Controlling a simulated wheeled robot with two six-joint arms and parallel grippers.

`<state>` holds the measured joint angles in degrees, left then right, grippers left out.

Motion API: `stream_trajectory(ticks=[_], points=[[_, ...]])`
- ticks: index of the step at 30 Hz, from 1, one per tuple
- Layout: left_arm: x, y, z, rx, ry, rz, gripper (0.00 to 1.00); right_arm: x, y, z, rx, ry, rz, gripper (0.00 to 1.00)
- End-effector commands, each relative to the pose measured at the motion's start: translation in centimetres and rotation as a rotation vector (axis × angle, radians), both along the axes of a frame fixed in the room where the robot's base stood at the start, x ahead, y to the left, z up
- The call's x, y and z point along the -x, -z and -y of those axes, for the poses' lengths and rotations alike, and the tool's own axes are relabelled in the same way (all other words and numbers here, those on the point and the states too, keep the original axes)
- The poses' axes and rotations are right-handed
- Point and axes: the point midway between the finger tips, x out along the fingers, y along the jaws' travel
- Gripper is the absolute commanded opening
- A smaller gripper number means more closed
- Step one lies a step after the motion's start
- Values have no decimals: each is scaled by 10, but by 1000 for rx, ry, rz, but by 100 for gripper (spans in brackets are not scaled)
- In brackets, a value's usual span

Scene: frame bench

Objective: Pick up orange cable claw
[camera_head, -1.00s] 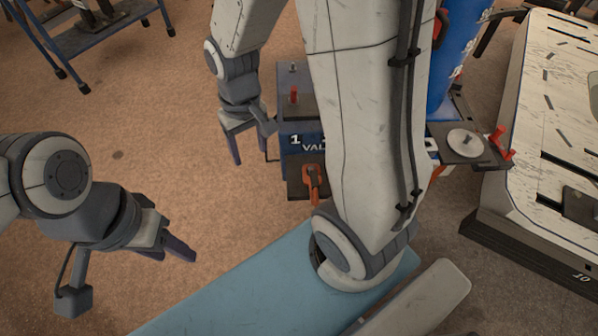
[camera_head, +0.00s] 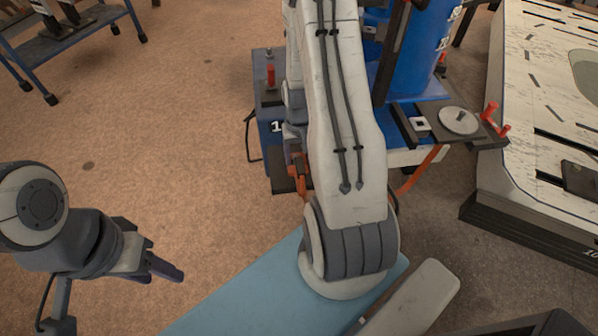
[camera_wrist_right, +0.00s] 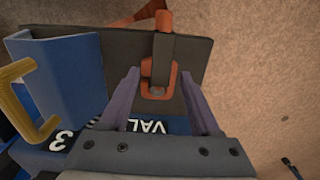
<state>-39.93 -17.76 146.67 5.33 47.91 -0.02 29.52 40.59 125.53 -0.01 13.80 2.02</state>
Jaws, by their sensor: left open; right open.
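The orange cable claw (camera_wrist_right: 174,78) has a dark middle part and lies on a dark plate (camera_wrist_right: 110,50) in the right wrist view. In the head view the claw (camera_head: 303,178) is partly hidden behind my right arm. My right gripper (camera_wrist_right: 160,72) is open, with its two fingers on either side of the claw's near end. I cannot tell whether they touch it. In the head view my right gripper is mostly hidden by the arm. My left gripper (camera_head: 165,268) is open and empty over the floor at the left.
A blue box with "VAL" lettering (camera_wrist_right: 150,126) adjoins the plate. A yellow handle (camera_wrist_right: 22,100) is at the left. A blue cylinder (camera_head: 425,50) and a dark shelf with a round disc (camera_head: 460,121) stand right of my arm. A pale slotted bench (camera_head: 530,100) is further right.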

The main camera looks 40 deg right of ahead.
Motion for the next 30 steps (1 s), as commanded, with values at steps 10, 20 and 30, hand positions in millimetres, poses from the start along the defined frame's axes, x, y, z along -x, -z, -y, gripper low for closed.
stream_trajectory(ticks=[10,20,30], points=[[0,14,0,0,0,0,50,0,45,0,0,0,-2,64],[0,14,0,0,0,0,50,0,45,0,0,0,-1,26],[0,14,0,0,0,0,50,0,45,1,0,0,-1,0]])
